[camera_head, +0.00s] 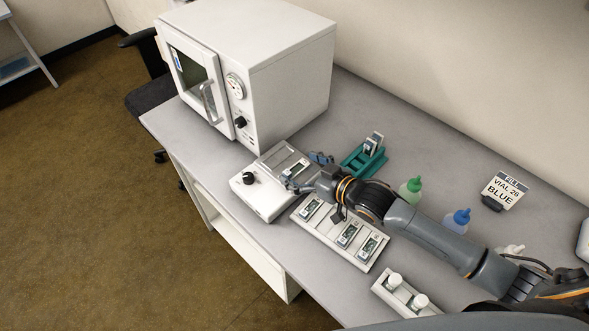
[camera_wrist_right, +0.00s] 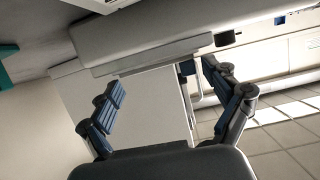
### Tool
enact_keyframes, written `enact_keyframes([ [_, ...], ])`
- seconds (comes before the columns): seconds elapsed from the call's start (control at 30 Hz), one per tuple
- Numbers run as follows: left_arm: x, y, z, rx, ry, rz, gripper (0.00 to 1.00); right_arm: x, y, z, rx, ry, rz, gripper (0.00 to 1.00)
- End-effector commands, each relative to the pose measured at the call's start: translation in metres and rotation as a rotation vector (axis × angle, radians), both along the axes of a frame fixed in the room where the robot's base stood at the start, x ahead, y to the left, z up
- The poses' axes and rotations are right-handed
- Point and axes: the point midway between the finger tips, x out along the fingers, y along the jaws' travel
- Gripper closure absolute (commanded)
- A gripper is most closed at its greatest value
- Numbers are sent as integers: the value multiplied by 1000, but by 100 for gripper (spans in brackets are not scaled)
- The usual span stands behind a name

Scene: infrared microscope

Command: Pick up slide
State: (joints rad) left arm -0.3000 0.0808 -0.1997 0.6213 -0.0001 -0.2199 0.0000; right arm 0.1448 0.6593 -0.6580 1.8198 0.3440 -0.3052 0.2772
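My right gripper (camera_head: 303,171) is at the white device with the black knob (camera_head: 262,190), its two fingers on either side of a slide (camera_head: 297,168) on the device's top. In the right wrist view the blue-padded fingers (camera_wrist_right: 165,92) are spread wide with nothing gripped; a flat light-grey edge lies beyond them, and I cannot make out a slide there. More slides lie in a long white tray (camera_head: 328,243), one at its left end (camera_head: 312,208) and two towards the right (camera_head: 347,234). My left gripper is not in view.
A large white oven-like box (camera_head: 285,70) stands behind the device. A teal rack (camera_head: 357,164) with upright slides, a green-capped bottle (camera_head: 410,190), a blue-capped bottle (camera_head: 456,221) and a label sign (camera_head: 504,190) are near the wall. A vial holder (camera_head: 408,291) is at the front.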

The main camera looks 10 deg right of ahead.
Motion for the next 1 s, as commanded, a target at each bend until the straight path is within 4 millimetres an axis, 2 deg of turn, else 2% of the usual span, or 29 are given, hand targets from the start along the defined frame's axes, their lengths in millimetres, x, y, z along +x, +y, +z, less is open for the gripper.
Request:
enact_keyframes([
  [0.03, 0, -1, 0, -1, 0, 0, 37, 0, 0, 0, 0, 0, 0, 31],
  [0.1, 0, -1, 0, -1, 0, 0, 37, 0, 0, 0, 0, 0, 0, 42],
  [0.47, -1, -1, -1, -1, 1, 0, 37, 0, 0, 0, -1, 1, 0, 42],
  [0.63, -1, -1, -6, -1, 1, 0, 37, 0, 0, 10, 2, -2, 0, 42],
  [0.77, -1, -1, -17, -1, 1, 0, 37, 1, 0, 30, 0, -8, 0, 42],
  [1.0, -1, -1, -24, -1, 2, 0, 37, -43, 23, 88, 6, -5, 3, 42],
])
